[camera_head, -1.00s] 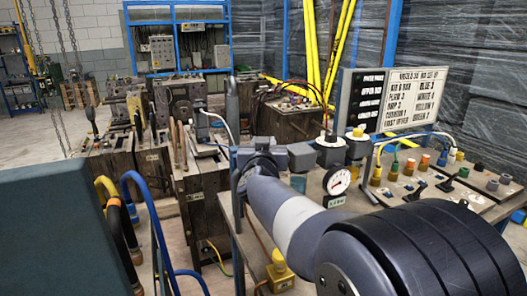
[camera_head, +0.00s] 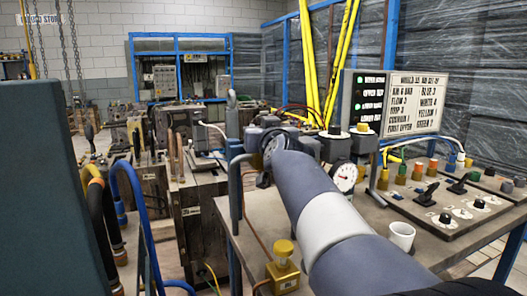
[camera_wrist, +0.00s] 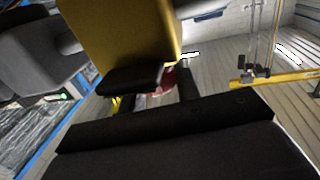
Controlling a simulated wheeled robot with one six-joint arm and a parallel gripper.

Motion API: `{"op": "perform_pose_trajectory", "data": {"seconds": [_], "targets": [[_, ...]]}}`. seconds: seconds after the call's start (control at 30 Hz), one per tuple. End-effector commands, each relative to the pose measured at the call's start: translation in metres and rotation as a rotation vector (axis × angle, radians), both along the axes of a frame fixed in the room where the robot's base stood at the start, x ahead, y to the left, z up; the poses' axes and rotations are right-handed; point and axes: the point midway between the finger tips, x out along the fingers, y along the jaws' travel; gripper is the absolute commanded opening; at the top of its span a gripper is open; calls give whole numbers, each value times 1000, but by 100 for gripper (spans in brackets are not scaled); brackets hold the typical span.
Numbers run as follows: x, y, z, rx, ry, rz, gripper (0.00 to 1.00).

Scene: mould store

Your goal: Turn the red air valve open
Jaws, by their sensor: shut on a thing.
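In the wrist view, my gripper (camera_wrist: 160,95) shows as dark finger parts, shut with a small red piece (camera_wrist: 164,82) between them. The red piece is mostly hidden by the fingers; it looks like the red air valve's handle, but how far it is turned cannot be told. A large yellow block (camera_wrist: 120,35) stands close above the fingers. In the head view, my arm reaches forward over the bench's left part, and the gripper end and the red valve are hidden there.
The bench (camera_head: 260,222) carries a round gauge (camera_head: 345,177), a control panel with knobs and levers (camera_head: 450,205), a white cup (camera_head: 401,236) and a yellow knobbed unit (camera_head: 283,266). A sign board (camera_head: 415,103) stands behind. Blue hoses (camera_head: 146,225) hang at left.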

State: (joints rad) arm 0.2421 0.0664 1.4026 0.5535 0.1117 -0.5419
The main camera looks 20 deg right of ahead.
Motion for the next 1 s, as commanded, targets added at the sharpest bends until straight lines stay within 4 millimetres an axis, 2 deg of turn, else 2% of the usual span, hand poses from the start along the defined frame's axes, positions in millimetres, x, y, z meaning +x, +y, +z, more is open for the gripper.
{"op": "perform_pose_trajectory", "data": {"seconds": [0.03, 1.0], "targets": [[1, 0, -9, 0, -4, 11, 8], [-4, -3, -10, -3, 19, 231, 8]]}}
